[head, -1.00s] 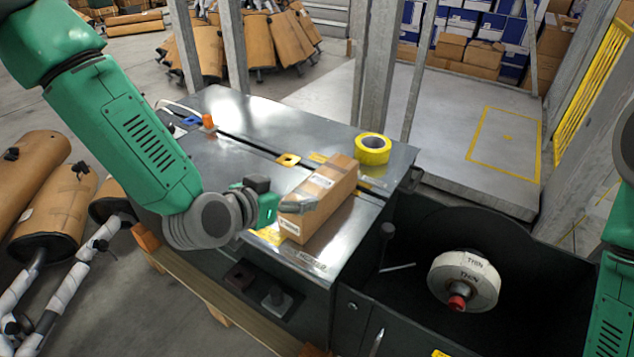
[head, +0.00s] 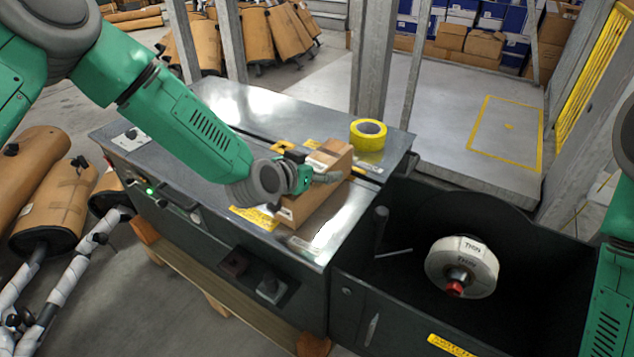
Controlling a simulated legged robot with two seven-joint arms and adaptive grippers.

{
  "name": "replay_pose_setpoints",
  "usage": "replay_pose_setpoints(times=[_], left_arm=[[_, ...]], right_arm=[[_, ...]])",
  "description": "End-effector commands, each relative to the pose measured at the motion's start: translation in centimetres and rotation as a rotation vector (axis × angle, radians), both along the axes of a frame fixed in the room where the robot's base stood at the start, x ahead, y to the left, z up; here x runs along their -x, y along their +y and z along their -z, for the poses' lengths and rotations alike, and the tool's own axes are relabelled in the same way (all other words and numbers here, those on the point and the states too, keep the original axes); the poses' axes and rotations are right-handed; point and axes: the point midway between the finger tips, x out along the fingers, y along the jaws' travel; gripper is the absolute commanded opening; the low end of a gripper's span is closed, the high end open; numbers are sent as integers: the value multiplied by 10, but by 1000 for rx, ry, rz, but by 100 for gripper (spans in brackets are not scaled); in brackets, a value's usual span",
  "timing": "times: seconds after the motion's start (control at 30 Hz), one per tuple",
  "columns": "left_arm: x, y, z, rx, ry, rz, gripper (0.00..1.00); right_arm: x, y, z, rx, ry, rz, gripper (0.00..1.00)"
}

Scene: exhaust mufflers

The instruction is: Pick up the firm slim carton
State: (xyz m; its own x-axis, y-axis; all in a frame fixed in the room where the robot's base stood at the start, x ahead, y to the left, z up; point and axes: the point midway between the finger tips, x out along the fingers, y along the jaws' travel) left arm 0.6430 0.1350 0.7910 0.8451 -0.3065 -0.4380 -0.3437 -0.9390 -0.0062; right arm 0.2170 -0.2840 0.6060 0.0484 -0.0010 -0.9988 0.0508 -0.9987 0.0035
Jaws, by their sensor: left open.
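The gripper and wrist hide part of the carton's left side and top. I cannot tell whether a finger touches the carton. My right arm (head: 606,300) shows only as a green link at the right edge. Its gripper is out of view.
A yellow tape roll (head: 368,134) stands on the top just behind the carton. A dark bin (head: 400,300) with a white roll (head: 462,267) adjoins on the right. Metal posts (head: 372,70) rise behind the machine. Wrapped mufflers (head: 52,212) lie at the left.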

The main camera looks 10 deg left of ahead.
Motion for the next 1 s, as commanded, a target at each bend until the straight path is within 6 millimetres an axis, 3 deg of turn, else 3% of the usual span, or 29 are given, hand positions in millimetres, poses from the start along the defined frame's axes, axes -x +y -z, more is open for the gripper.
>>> replay_pose_setpoints(times=[0.17, 0.27, 0.37, 0.4, 0.73, 1.0], left_arm=[[0, 5, 1, 5, 1, -3, 86], [0, 7, 1, 7, 2, -3, 58], [0, 6, 1, 6, 2, -3, 22], [0, 5, 1, 4, 1, -3, 20], [-1, 1, -4, 0, 0, -1, 20], [-1, 3, -54, 4, -6, -2, 20]], right_arm=[[0, 0, 0, 0, 0, 0, 40], [0, 0, 0, 0, 0, 0, 40], [0, 0, 0, 0, 0, -1, 40], [0, 0, 0, 0, 0, -1, 40], [0, 0, -1, 0, 0, 0, 40], [0, 0, -13, 0, 0, 0, 40]])
